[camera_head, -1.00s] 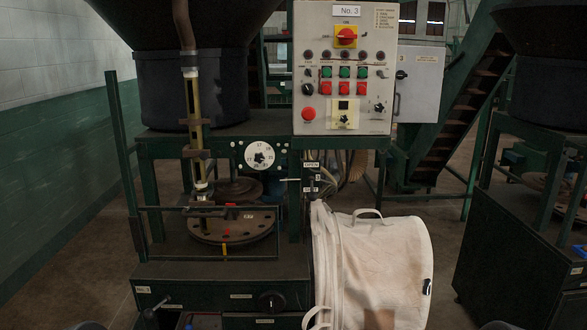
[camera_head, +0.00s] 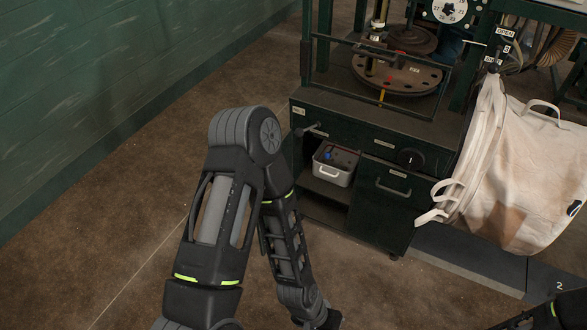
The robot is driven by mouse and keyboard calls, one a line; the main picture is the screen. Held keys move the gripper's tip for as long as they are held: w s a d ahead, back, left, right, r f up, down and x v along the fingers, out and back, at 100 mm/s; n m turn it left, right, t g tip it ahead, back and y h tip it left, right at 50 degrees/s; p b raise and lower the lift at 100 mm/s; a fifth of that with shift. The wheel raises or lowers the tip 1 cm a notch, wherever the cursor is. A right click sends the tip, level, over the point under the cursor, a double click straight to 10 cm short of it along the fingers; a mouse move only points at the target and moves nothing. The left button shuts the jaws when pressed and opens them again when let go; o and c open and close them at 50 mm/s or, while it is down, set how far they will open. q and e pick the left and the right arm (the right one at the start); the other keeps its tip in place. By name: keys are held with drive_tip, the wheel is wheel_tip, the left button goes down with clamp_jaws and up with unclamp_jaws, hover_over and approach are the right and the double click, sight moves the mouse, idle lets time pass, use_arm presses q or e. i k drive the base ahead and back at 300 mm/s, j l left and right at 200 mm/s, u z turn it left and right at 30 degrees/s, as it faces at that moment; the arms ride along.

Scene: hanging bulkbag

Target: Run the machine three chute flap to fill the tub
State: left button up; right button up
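Machine three, a dark green bench, stands at the upper right with a small plate (camera_head: 299,111) on its left front. An open bay under it holds a light grey tub (camera_head: 335,174) with a handle; something dark and blue shows inside. A lever (camera_head: 311,129) sticks out above the bay. A label reading OPEN (camera_head: 505,32) is by the large cream bag, with a dark fitting below it; I cannot tell which part is the chute flap. My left arm bends down in front of the bay, well short of the tub. My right arm shows only at the bottom right corner.
The cream bag (camera_head: 525,185) hangs at the right, its straps near a drawer (camera_head: 393,185). A green wall (camera_head: 130,90) runs along the left. The brown floor (camera_head: 110,215) between is clear.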

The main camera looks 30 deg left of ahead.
sight(328, 155)
drive_tip(key=j, duration=0.5)
drive_tip(key=j+z, duration=0.15)
drive_tip(key=j, duration=0.35)
drive_tip(key=k+j, duration=0.15)
drive_tip(key=j, duration=0.35)
drive_tip(key=j+z, duration=0.1)
drive_tip(key=j, duration=0.4)
drive_tip(key=k+j, duration=0.15)
drive_tip(key=j, duration=0.35)
drive_tip(key=j+z, duration=0.15)
drive_tip(key=j, duration=0.35)
drive_tip(key=k+j, duration=0.15)
drive_tip(key=j, duration=0.3)
